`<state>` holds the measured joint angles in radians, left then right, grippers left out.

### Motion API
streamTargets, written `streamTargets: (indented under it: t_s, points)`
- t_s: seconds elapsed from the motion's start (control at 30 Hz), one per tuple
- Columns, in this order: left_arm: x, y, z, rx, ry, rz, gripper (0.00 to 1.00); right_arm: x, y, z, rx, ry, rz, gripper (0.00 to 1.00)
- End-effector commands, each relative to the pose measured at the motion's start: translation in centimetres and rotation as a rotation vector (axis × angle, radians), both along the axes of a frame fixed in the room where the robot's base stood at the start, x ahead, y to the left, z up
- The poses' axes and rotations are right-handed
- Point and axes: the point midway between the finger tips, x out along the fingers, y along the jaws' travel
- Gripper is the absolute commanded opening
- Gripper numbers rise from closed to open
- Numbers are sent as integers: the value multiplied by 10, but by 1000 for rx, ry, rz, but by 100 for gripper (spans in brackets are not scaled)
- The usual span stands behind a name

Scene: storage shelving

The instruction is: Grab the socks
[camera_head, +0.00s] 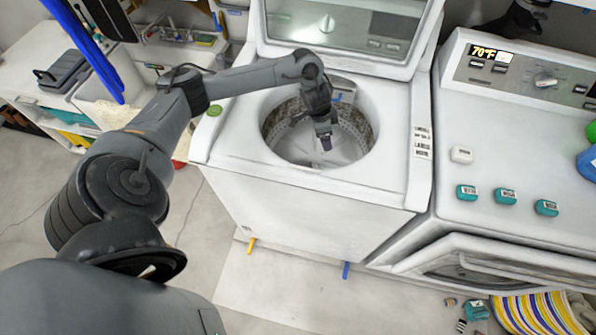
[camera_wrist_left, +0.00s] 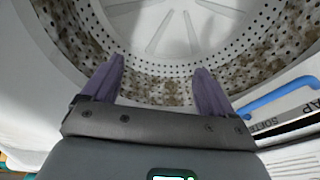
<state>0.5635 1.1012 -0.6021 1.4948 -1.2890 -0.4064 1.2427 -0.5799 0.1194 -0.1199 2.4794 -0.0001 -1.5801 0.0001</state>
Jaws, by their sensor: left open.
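My left gripper (camera_head: 325,142) reaches down into the round opening of the open top-load washer (camera_head: 300,215). In the left wrist view its two purple fingers (camera_wrist_left: 158,88) are apart with nothing between them. Beyond them are the washer's perforated drum wall (camera_wrist_left: 155,90) and ribbed floor. I cannot make out any socks in the visible part of the drum; some of it is hidden. A small striped item (camera_head: 461,326) lies on the floor at the bottom right, too small to identify surely as a sock.
A dryer (camera_head: 515,135) stands at the right, with several teal blocks (camera_head: 505,196) on top. A yellow striped cloth (camera_head: 535,312) lies at the bottom right. The floor before the washer is mostly clear.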

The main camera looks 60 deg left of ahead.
Motion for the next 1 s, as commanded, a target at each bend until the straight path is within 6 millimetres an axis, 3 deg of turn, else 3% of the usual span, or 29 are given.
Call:
streamTargets:
  t_s: [0.03,0.1,0.2,0.3,0.7,1.0]
  points:
    - [-19,8,-18,4,64,9,87,0,0,-8,0,0,0,100]
    - [-42,14,-31,7,138,20,87,0,0,-12,0,0,0,100]
    - [-64,21,-44,11,208,31,87,0,0,-15,0,0,0,100]
    - [-74,23,-57,12,241,36,87,0,0,-21,0,0,0,100]
    - [-76,23,-120,12,248,34,87,0,0,-42,0,0,1,100]
    - [-75,24,-139,13,244,35,87,0,0,-44,0,0,1,100]
